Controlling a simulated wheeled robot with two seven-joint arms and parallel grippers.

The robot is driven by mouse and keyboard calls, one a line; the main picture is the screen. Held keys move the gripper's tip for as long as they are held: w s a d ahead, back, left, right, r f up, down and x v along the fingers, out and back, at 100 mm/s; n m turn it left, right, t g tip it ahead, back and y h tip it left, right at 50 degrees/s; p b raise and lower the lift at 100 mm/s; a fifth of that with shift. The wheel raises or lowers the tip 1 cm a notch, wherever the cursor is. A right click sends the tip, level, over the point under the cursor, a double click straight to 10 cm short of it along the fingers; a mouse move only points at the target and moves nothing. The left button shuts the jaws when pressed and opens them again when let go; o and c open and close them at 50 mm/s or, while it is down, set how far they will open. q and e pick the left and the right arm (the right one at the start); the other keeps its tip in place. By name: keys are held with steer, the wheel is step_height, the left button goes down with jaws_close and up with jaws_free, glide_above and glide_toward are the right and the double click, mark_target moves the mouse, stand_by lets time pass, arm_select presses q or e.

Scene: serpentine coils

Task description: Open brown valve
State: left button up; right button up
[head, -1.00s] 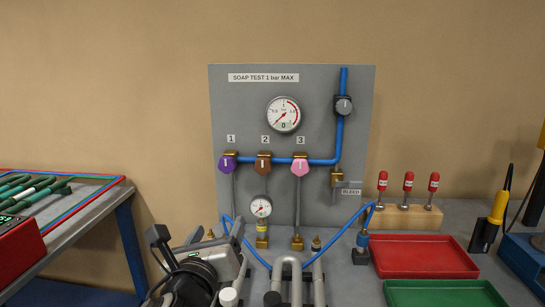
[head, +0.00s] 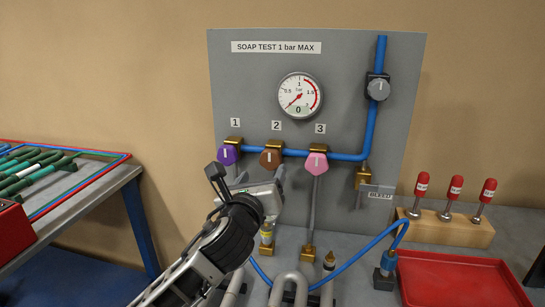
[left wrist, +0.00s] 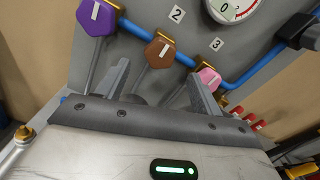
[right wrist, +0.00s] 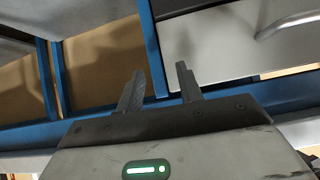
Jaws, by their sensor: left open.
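The brown valve knob (head: 271,157) is the middle one of three on the grey panel (head: 390,140), under the label 2. A white line marks its face and stands about upright in the head view. It also shows in the left wrist view (left wrist: 160,54), just beyond and between the fingertips. My left gripper (head: 262,180) is open and empty, just below the brown knob, apart from it as far as I can tell. Its fingers also show in the left wrist view (left wrist: 158,82). My right gripper (right wrist: 158,85) shows only in its wrist view, open and empty, facing a blue frame.
A purple knob (head: 228,154) and a pink knob (head: 316,163) flank the brown one on a blue pipe (head: 345,156). The large gauge (head: 299,96) reads near 0. Hoses and metal tubes stand below. A red tray (head: 460,279) lies at the right.

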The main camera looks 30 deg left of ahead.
mark_target(269, 162)
arm_select(q)
steer(key=x, duration=1)
steer(key=shift+c, duration=0.4)
steer(key=c, duration=0.9)
